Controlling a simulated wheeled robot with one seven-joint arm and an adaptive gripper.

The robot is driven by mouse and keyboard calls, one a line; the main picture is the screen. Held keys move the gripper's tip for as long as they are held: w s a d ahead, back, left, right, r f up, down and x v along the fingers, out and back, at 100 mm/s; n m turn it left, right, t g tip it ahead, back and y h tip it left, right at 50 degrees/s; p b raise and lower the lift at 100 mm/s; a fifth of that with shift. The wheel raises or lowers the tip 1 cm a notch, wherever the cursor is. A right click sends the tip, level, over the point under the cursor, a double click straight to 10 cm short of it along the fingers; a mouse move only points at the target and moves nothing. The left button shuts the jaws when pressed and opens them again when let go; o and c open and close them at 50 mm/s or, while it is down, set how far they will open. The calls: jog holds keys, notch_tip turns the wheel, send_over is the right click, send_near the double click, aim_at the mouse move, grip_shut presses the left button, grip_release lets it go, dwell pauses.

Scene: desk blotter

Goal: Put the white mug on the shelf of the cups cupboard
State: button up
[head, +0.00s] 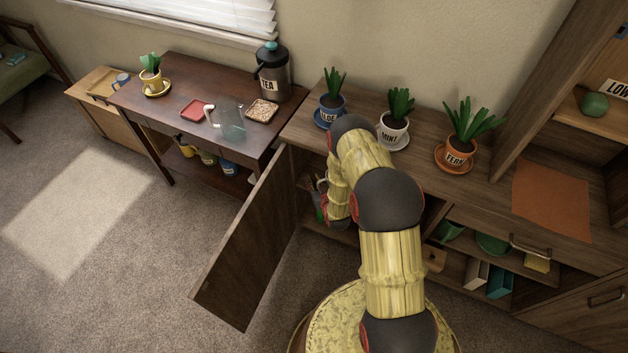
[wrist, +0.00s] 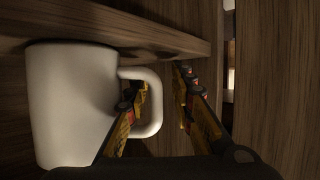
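The white mug (wrist: 68,105) stands upright at the left in the wrist view, close under a wooden board (wrist: 120,30). Its handle points right, towards my gripper (wrist: 160,88). The fingers are apart: the left one reaches into the handle loop, and the right one is outside it with a visible gap. In the head view my gripper (head: 337,215) is in the opening of the cupboard whose door (head: 250,240) stands open. My arm hides much of the inside there, and I cannot clearly make out the mug. The surface under the mug is hard to see.
The open door sticks out left of my arm. Potted plants marked ALOE (head: 332,108), MINT (head: 393,130) and FERN (head: 459,152) stand on the cabinet top. A side table (head: 180,75) at the left holds a tea urn (head: 273,75) and a glass pitcher (head: 230,120). Carpet is clear at left.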

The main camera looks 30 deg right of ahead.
jog(key=shift+s+r, duration=0.1)
jog(key=shift+r, duration=0.1)
jog(key=p+v, duration=0.4)
jog(key=v, duration=0.7)
jog(key=shift+s, duration=0.4)
